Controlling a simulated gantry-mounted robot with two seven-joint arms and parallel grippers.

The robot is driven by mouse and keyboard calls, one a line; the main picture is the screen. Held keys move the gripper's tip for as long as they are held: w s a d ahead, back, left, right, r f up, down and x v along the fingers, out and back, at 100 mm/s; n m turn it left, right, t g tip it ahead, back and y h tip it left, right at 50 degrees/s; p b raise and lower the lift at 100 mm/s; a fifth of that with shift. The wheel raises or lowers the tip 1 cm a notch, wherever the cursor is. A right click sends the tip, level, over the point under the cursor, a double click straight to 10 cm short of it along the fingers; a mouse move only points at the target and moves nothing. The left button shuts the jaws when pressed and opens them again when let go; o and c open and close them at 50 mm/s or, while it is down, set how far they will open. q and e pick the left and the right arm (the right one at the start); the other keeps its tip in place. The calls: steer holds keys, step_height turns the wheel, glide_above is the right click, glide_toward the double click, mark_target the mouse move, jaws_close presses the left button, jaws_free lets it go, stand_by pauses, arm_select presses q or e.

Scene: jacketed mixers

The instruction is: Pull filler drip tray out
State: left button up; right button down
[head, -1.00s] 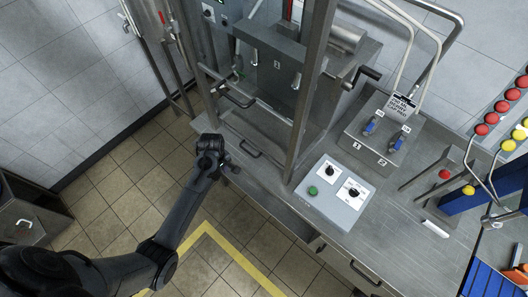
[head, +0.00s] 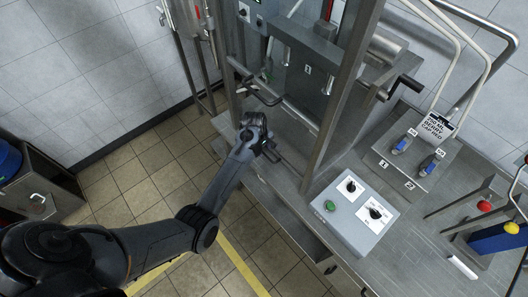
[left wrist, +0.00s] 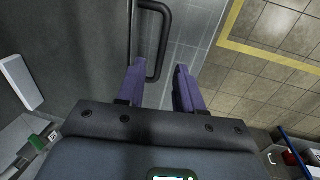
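The filler's drip tray shows by its dark bar handle (left wrist: 166,40) in the left wrist view. The handle is at the upper middle, and its lower end reaches the gap between my fingertips. How far the tray itself extends is hard to tell. My left gripper (left wrist: 158,76) is open, with one purple finger on each side of that end; I see no clear contact. In the head view my left gripper (head: 268,146) is low at the front of the filler, beside the steel bench, and its wrist hides most of the handle. My right gripper is not in view.
A grey control box (head: 352,212) with a green button and two knobs stands on the bench to the right. A valve block (head: 408,150) stands farther right. Tiled floor (head: 120,185) at the left front is free.

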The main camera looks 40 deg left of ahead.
mark_target(265, 154)
arm_select(q)
steer(key=shift+w+d+f, duration=0.1)
steer(key=shift+w+f, duration=0.05)
steer(key=shift+f, duration=0.6)
steer(key=shift+w+f, duration=0.1)
steer(key=shift+f, duration=0.65)
steer(key=shift+c, duration=0.5)
jaws_close()
